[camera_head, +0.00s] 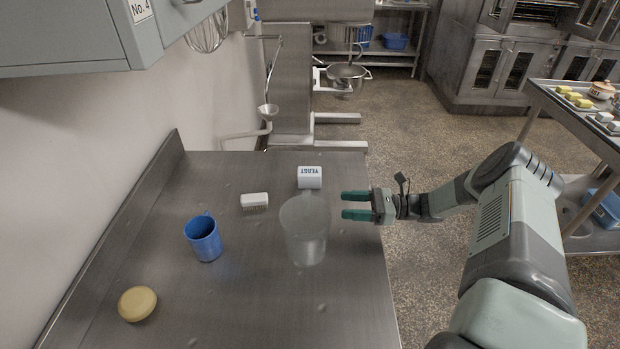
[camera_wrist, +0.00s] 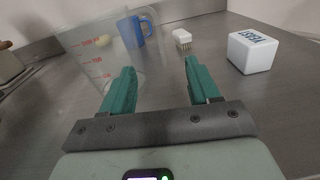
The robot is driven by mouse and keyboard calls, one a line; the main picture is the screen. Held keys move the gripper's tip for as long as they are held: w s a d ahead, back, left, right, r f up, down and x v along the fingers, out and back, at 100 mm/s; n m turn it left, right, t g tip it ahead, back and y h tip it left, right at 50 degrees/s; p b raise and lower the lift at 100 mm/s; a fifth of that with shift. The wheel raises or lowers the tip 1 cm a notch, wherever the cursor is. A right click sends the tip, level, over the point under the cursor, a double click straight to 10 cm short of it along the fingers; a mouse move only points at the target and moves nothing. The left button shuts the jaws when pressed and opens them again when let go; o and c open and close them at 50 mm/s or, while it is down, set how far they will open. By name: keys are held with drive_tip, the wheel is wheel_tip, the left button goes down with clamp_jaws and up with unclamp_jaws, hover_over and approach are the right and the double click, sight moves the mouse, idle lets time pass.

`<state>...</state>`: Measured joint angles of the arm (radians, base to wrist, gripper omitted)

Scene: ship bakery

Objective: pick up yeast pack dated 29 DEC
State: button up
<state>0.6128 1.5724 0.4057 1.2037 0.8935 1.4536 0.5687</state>
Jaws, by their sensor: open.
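A white block-shaped pack (camera_head: 309,178) with blue lettering that reads YEAST stands near the far right part of the steel worktop. It also shows at the upper right of the wrist view (camera_wrist: 251,54), with its lettering on top. I cannot read a date on it in either view. My gripper (camera_head: 345,205) is open and empty. It is at the right side of the worktop, to the right of and nearer than the pack, with its green fingers pointing left. In the wrist view the fingers (camera_wrist: 160,68) are apart, and the pack lies to the right of them.
A clear measuring jug (camera_head: 304,235) stands just left of my fingers. A white brush (camera_head: 254,201), a blue mug (camera_head: 203,239) and a yellow round object (camera_head: 137,303) are farther left. A side table (camera_head: 553,101) at the right holds yellow and white blocks.

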drive_tip(key=o, duration=0.6)
drive_tip(key=w+a+r+m+t+h, duration=0.1)
drive_tip(key=w+r+m+t, duration=0.15)
drive_tip(key=w, duration=0.35)
drive_tip(key=w+a+r+m+t, duration=0.1)
drive_tip(key=w+r+t, duration=0.15)
drive_tip(key=w, duration=0.35)
approach(317, 172)
drive_tip(key=a, duration=0.1)
drive_tip(key=a+f, duration=0.1)
drive_tip(key=shift+w+a+t, duration=0.15)
drive_tip(key=shift+a+t, duration=0.15)
drive_tip(key=shift+t, duration=0.1)
drive_tip(key=shift+x, duration=3.75)
